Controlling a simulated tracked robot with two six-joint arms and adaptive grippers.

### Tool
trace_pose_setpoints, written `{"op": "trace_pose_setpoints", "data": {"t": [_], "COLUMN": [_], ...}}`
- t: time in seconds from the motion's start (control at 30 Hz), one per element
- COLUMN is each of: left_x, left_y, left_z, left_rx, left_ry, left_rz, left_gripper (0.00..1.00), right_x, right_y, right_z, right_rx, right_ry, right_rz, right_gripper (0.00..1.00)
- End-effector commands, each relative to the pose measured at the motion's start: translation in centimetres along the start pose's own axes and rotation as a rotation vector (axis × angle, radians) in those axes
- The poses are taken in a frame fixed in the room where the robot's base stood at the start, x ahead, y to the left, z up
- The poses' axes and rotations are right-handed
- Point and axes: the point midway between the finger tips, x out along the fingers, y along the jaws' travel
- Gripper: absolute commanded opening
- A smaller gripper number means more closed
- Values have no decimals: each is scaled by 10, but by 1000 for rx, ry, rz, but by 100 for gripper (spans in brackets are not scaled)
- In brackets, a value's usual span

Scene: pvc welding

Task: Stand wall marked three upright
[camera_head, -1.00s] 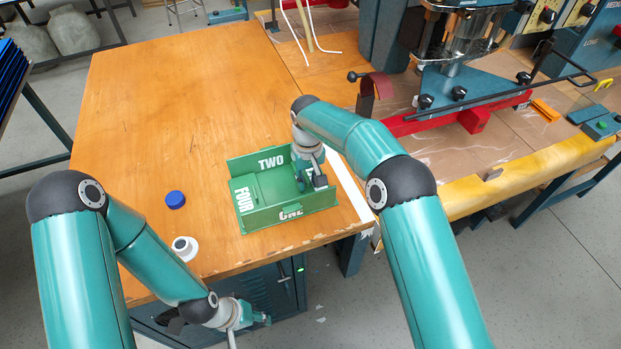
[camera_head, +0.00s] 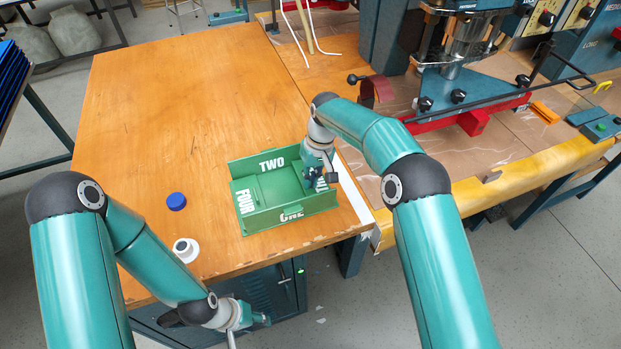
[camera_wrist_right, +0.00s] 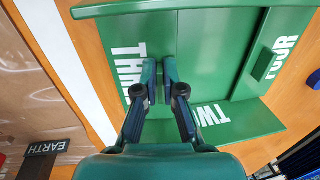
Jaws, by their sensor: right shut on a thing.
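The green panel assembly (camera_head: 275,190) sits near the table's front right corner. Wall three (camera_head: 321,186) is at its right end, partly hidden behind my right gripper (camera_head: 315,177). In the right wrist view, the fingers (camera_wrist_right: 160,70) are closed at the edge of wall three (camera_wrist_right: 128,70), beside its lettering. Its exact tilt is hard to tell. Wall two (camera_head: 271,162) stands along the back, wall one (camera_head: 290,216) runs along the front, and wall four (camera_head: 243,202) is at the left. My left gripper (camera_head: 258,318) hangs low by the table's front; its jaws are unclear.
A blue cap (camera_head: 176,201) and a white ring-shaped piece (camera_head: 186,249) lie left of the assembly on the wooden table (camera_head: 180,110). The table's left and back are clear. A red and teal machine (camera_head: 455,95) stands on the bench at right.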

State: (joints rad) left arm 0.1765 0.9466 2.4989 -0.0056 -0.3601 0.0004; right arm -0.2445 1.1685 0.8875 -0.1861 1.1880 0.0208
Motion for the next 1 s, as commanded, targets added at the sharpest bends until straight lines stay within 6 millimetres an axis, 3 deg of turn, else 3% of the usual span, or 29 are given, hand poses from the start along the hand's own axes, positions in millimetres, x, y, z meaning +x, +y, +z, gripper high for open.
{"op": "trace_pose_setpoints", "data": {"t": [0.5, 1.0], "left_x": [-8, -8], "left_y": [3, 3], "left_z": [0, 0], "left_rx": [0, 0], "left_ry": [0, 0], "left_rz": [0, 0], "left_gripper": [40, 40], "right_x": [-17, -21], "right_y": [16, 20], "right_z": [-1, -1], "right_rx": [1, -4], "right_ry": [0, -1], "right_rz": [-362, -461], "right_gripper": [0, 0]}}
